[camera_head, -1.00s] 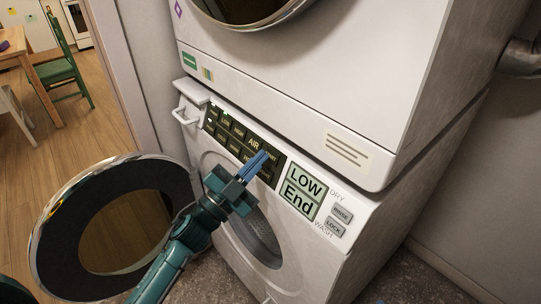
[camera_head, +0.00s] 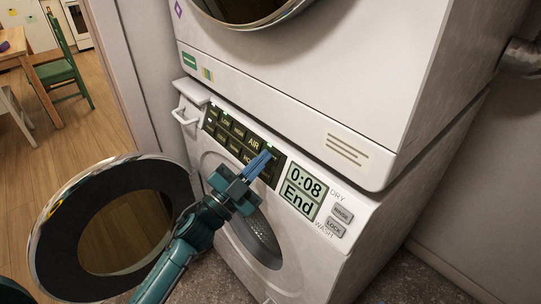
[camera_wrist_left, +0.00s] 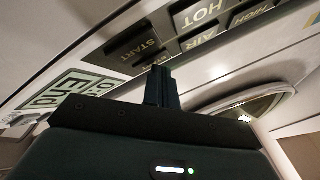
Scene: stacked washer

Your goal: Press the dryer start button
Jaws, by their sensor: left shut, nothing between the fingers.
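The stacked washer's control panel (camera_head: 234,134) is a dark strip of buttons between the upper and lower units. The START button (camera_wrist_left: 138,46) shows at the end of the button rows in the left wrist view. In the head view it is mostly hidden behind my fingers. My left gripper (camera_head: 265,156) is shut and empty, its blue fingertips at the right end of the panel. In the left wrist view the fingertips (camera_wrist_left: 160,72) are at the button's lower edge; I cannot tell whether they touch it. The display (camera_head: 303,191) reads "0:08" above "End". My right gripper is not in view.
The lower round door (camera_head: 52,233) stands open at the left, close to my left arm. The upper unit (camera_head: 300,80) overhangs the panel. A green chair (camera_head: 62,68) stands far left.

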